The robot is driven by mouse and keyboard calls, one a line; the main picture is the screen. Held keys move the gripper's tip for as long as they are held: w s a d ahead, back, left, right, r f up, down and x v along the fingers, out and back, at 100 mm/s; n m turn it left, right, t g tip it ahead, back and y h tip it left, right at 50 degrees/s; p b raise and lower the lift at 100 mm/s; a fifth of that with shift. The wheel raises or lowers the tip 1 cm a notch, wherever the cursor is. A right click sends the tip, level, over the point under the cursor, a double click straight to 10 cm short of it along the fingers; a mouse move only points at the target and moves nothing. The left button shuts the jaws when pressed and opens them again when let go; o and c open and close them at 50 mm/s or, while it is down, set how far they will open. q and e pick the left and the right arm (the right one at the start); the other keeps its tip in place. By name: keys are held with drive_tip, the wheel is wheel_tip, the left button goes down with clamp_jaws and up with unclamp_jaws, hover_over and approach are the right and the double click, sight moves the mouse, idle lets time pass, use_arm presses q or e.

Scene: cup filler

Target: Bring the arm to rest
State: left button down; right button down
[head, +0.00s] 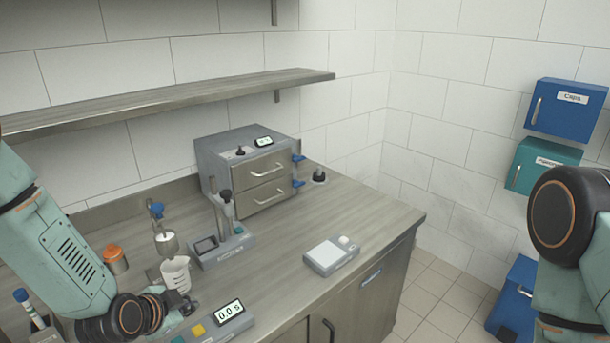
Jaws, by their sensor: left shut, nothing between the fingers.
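My left arm comes in from the left, over the front left of the counter. Its left gripper (188,305) is dark, small and partly hidden by my own wrist; it is shut and empty. A white cup (176,274) stands upright just behind the gripper, below a metal nozzle (166,243) with a blue valve handle (156,210). I cannot tell whether the gripper touches the cup. My right arm shows at the right edge, away from the counter; its gripper is out of view.
A timer box (229,310) reading 0.0 s sits right of the left gripper. An orange-lidded jar (116,261), a grey stand (222,250), a scale (331,255) and a drawer unit (253,175) stand on the counter (375,215). A shelf (170,98) hangs above.

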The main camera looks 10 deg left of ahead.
use_arm(q)
drive_tip(key=shift+s+f+n, duration=0.1)
drive_tip(key=shift+s+n, duration=0.1)
drive_tip(key=shift+n, duration=0.6)
drive_tip(key=s+f+n, duration=0.1)
drive_tip(key=s+d+n+g, duration=0.1)
drive_tip(key=s+f+n+b, duration=0.1)
drive_tip(key=n, duration=0.1)
drive_tip(key=shift+s+d+f, duration=0.15)
drive_tip(key=shift+d+f, duration=0.15)
drive_tip(key=shift+f, duration=0.05)
drive_tip(key=s+d+f+n+g+b, duration=0.2)
drive_tip(key=s+f+b, duration=0.6)
drive_tip(key=s+f, duration=0.5)
drive_tip(key=s+d+f+n+g+b, duration=0.2)
drive_tip(key=s+d+f+g+b, duration=0.2)
drive_tip(key=s+f+b, duration=0.5)
drive_tip(key=s+f+g, duration=0.2)
drive_tip(key=s+f, duration=0.2)
drive_tip(key=s, duration=0.1)
drive_tip(key=shift+s+d+f+y, duration=0.15)
drive_tip(key=shift+s+f+y, duration=0.05)
drive_tip(key=shift+f+y, duration=0.2)
